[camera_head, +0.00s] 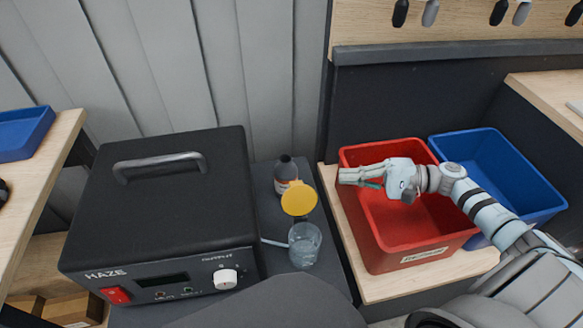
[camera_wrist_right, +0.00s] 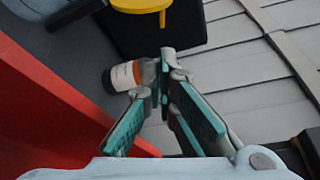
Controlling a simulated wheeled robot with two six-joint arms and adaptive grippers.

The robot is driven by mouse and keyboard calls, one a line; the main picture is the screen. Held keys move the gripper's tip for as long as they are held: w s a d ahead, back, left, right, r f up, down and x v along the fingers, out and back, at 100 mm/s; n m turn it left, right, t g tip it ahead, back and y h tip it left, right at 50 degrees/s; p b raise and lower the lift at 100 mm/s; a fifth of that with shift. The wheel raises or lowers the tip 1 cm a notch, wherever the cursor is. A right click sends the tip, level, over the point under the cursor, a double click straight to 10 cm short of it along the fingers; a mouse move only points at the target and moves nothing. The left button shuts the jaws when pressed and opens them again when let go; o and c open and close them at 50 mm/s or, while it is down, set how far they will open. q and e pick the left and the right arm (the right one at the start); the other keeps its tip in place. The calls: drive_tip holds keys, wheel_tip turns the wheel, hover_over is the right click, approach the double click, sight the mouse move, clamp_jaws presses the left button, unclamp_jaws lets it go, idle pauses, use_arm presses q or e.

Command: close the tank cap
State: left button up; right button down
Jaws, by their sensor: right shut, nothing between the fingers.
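The round yellow tank cap (camera_head: 299,198) stands open, tilted up behind the rim of the clear tank (camera_head: 305,246), beside the black machine. The tank's open mouth shows below the cap. The cap's yellow edge also shows at the top of the right wrist view (camera_wrist_right: 140,5). My right gripper (camera_head: 342,175) is over the left rim of the red tote, to the right of the cap and apart from it. It is shut and empty, and its fingers also show in the right wrist view (camera_wrist_right: 166,62). My left gripper is in neither view.
The black machine (camera_head: 165,190) with a top handle fills the left of the head view. A dark bottle with a label (camera_head: 286,174) stands just behind the cap. Red (camera_head: 420,256) and blue (camera_head: 535,215) totes stand at the right. Free space lies above the tank.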

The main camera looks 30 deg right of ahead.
sight(298, 196)
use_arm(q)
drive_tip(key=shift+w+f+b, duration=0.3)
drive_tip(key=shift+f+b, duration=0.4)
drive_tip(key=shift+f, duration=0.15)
use_arm(e)
drive_tip(key=x, duration=1)
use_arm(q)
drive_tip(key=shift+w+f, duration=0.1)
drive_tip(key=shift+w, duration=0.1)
use_arm(e)
drive_tip(key=shift+a+r+n, duration=0.1)
drive_tip(key=shift+r+n, duration=0.05)
drive_tip(key=shift+n, duration=0.15)
